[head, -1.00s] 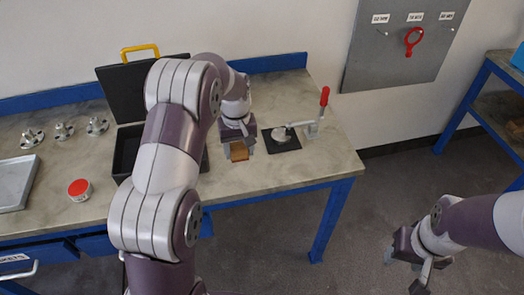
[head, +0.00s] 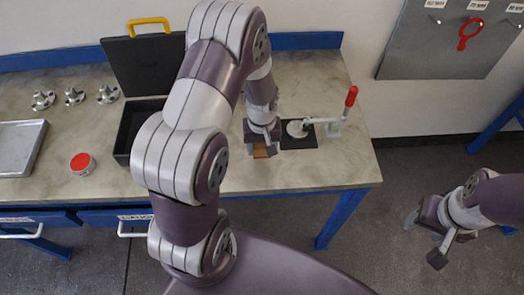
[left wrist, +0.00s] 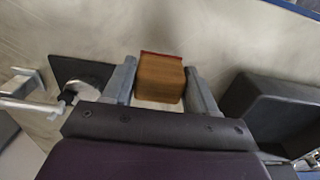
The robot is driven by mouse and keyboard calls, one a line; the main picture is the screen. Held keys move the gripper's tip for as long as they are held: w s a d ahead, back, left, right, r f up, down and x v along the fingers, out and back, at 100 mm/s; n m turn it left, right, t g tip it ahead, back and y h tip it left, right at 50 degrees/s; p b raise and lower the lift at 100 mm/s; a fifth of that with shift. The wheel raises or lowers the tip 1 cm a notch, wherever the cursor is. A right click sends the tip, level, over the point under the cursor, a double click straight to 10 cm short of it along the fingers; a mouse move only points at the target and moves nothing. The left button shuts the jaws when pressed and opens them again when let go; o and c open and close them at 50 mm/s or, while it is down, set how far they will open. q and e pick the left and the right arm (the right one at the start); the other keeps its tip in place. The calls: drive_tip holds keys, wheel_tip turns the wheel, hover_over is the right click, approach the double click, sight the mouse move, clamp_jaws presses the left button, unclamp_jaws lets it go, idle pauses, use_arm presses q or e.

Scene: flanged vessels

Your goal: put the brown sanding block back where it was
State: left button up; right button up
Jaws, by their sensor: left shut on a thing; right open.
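The brown sanding block (head: 262,151) has a reddish edge and is mostly covered by my gripper in the head view. In the left wrist view the block (left wrist: 160,77) sits between the two fingers. My left gripper (head: 263,148) is shut on it over the workbench, between the black case and the black clamp mat. I cannot tell whether the block touches the bench top. My right gripper (head: 424,240) is open and empty, off the bench's right end above the floor.
The open black case (head: 123,135) with a yellow handle stands left of my left arm. A red-handled toggle clamp (head: 334,122) is close right of the block. Several metal flanges (head: 74,96), a red-lidded tin (head: 82,163) and a grey tray (head: 20,150) are further left.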

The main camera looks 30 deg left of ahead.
sight(262, 154)
use_arm(q)
wheel_tip(262, 154, down, 4)
drive_tip(key=shift+s+p, duration=0.1)
drive_tip(key=shift+p, duration=0.25)
drive_tip(key=shift+s+f, duration=0.1)
drive_tip(key=shift+f, duration=0.2)
drive_tip(key=o, duration=1)
drive_tip(key=shift+r, duration=0.5)
drive_tip(key=shift+m, duration=0.3)
drive_tip(key=r, duration=0.4)
drive_tip(key=r+b, duration=0.1)
drive_tip(key=r, duration=0.6)
drive_tip(key=shift+s+d+r, duration=0.15)
drive_tip(key=shift+d+r, duration=0.15)
drive_tip(key=shift+r, duration=0.1)
drive_tip(key=shift+s+d+r+m+t, duration=0.25)
drive_tip(key=shift+s+d+r+m, duration=0.65)
drive_tip(key=shift+s, duration=0.5)
drive_tip(key=shift+s+d+r+m+t, duration=0.2)
drive_tip(key=shift+s+d+r+m, duration=0.45)
drive_tip(key=shift+s+m, duration=0.6)
drive_tip(key=shift+s+d+r+m+t, duration=0.25)
drive_tip(key=shift+s+d+r+m, duration=0.5)
drive_tip(key=shift+s, duration=0.75)
